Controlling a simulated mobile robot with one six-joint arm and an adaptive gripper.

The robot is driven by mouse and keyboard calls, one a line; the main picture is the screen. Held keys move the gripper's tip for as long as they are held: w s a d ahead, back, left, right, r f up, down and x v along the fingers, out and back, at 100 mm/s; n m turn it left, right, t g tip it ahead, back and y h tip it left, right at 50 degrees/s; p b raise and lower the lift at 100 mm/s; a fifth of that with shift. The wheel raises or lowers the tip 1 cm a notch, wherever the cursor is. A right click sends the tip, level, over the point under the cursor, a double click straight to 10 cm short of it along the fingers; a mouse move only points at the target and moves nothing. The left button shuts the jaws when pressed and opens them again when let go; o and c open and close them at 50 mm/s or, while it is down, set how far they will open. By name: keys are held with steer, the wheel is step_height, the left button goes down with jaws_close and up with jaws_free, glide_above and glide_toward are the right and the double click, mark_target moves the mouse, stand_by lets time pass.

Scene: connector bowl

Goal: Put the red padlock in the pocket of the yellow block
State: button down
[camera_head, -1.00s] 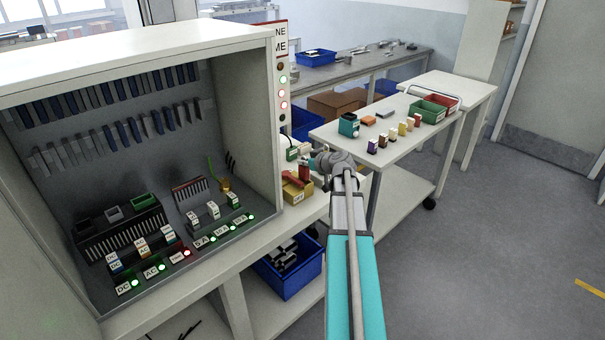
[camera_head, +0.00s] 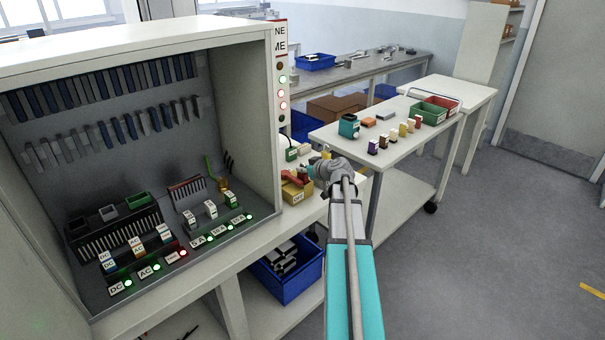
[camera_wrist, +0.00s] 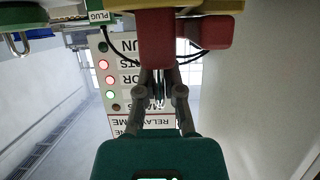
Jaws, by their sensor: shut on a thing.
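The yellow block (camera_head: 297,193) stands on the bench beside the cabinet's right side, with red on top. In the wrist view, part of the yellow block (camera_wrist: 237,5) shows at the top edge. My gripper (camera_wrist: 160,88) is shut on the red padlock (camera_wrist: 156,42), whose red body stands past the fingertips, at the block. A second red part (camera_wrist: 207,32) lies right of it in the wrist view. In the head view my gripper (camera_head: 309,172) is just right of the block. The pocket is hidden, so I cannot tell how far the padlock is in it.
The cabinet (camera_head: 278,120) with lit lamps stands close on the left. A silver shackle (camera_wrist: 22,45) hangs at the wrist view's left edge. A blue bin (camera_head: 290,275) sits below the bench. A white table (camera_head: 385,145) with small coloured blocks stands to the right.

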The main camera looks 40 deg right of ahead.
steer(key=shift+f, duration=0.15)
steer(key=c, duration=0.8)
jaws_free()
steer(key=shift+o, duration=0.2)
steer(key=shift+s+r, duration=0.15)
steer(key=shift+r, duration=0.1)
steer(key=p+v, duration=0.4)
steer(key=v, duration=0.7)
steer(key=shift+s+p, duration=0.3)
steer(key=shift+a+r, duration=0.1)
